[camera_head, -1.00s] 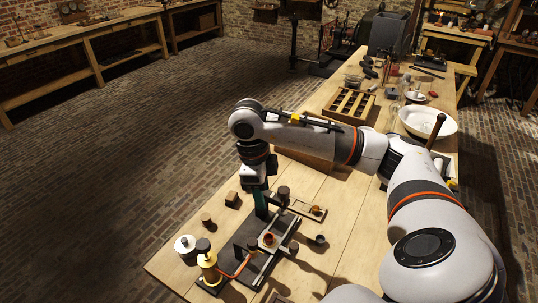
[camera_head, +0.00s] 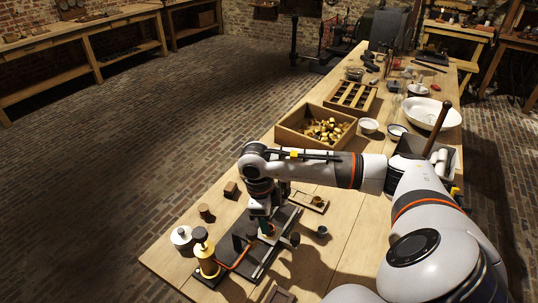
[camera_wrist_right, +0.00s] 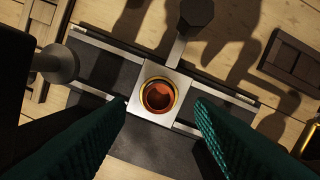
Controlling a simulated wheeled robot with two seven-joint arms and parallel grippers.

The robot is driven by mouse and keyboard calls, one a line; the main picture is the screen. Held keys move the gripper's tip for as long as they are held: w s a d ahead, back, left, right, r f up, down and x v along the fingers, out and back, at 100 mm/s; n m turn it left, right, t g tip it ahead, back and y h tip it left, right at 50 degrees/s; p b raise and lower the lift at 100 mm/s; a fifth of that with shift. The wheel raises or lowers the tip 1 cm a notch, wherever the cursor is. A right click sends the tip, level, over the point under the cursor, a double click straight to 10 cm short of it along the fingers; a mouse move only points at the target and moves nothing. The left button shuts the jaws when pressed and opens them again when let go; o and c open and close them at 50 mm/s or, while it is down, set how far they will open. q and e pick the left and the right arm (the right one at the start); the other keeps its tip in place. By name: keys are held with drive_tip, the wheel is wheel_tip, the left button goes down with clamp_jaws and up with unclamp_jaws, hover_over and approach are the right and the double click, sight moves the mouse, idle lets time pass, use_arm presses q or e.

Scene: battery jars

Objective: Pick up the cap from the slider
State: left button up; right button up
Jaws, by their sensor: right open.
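The cap (camera_wrist_right: 158,95), a round copper-orange cup shape with a brass rim, sits on the slider (camera_wrist_right: 147,110), a square pale metal plate on two rails. My right gripper (camera_wrist_right: 160,103) has green ribbed fingers, spread open and empty. In the right wrist view its fingertips stand on the left and right of the cap, with a gap on each side. Contact does not show, and the height above the slider is hard to tell. In the head view the right gripper (camera_head: 264,222) points down over the dark rail fixture. My left gripper is not in view.
A brass cylinder with a dark knob (camera_head: 207,260) and a white lidded jar (camera_head: 183,240) stand left of the fixture. A dark knobbed post (camera_wrist_right: 195,15) rises close to the slider. A wooden box of brass pieces (camera_head: 316,128) stands farther back.

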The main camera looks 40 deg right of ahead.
drive_tip(key=f, duration=0.3)
drive_tip(key=shift+s+d+f, duration=0.2)
drive_tip(key=shift+f, duration=0.05)
clamp_jaws()
